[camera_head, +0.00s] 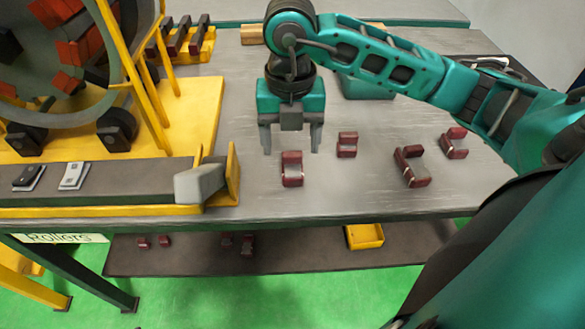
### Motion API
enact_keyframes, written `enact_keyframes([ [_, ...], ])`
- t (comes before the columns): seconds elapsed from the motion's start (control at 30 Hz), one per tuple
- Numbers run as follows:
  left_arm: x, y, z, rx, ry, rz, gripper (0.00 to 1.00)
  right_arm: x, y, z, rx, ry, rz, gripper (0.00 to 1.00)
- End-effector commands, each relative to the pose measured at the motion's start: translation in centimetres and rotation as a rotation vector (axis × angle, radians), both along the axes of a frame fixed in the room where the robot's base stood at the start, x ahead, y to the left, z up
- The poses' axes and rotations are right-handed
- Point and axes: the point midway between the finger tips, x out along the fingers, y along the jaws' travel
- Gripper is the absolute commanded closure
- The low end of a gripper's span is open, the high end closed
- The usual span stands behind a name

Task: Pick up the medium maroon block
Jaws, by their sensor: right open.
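Several maroon blocks with grey middles lie on the grey table (350,192). One block (292,180) is right below my right gripper (291,143). The gripper points down, open and empty, with a fingertip to each side of this block in the picture; I cannot tell the height gap. A smaller-looking block (347,151) lies just to its right. A longer block (414,170) and another block (455,150) lie further right, near my right arm. Which of them is the medium one is not certain from size alone. My left gripper is not in view.
A yellow stand (190,112) with a large round stator (60,95) fills the left. A grey block (201,182) sits at its front end. A teal bin (368,88) stands behind my right arm. A lower shelf (300,250) holds a yellow tray (364,237).

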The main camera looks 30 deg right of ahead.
Motion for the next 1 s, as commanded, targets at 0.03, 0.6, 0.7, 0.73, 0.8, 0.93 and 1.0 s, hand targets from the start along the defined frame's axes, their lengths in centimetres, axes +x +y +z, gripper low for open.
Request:
enact_keyframes([
  [0.03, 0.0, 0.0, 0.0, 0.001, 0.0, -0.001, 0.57, -0.1, -0.1, -0.4, -0.001, 0.002, -0.001, 0.28],
  [0.6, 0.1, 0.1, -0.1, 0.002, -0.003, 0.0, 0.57, -0.3, -0.1, -5.2, 0.0, 0.0, 0.001, 0.28],
  [0.7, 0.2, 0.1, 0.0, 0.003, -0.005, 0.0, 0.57, -0.3, -0.1, -5.2, 0.0, 0.0, 0.001, 0.31],
  [0.73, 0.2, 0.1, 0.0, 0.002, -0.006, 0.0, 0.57, -0.3, -0.1, -5.2, 0.0, 0.0, 0.001, 0.34],
  [0.8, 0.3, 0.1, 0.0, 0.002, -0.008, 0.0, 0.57, -0.3, -0.1, -5.2, 0.0, 0.0, 0.001, 0.41],
  [0.93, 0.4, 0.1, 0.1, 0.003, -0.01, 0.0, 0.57, -0.3, -0.1, -5.2, 0.0, 0.0, 0.001, 0.53],
  [1.0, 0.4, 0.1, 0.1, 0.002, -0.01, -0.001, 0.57, -0.3, -0.1, -5.2, 0.0, 0.0, 0.001, 0.6],
])
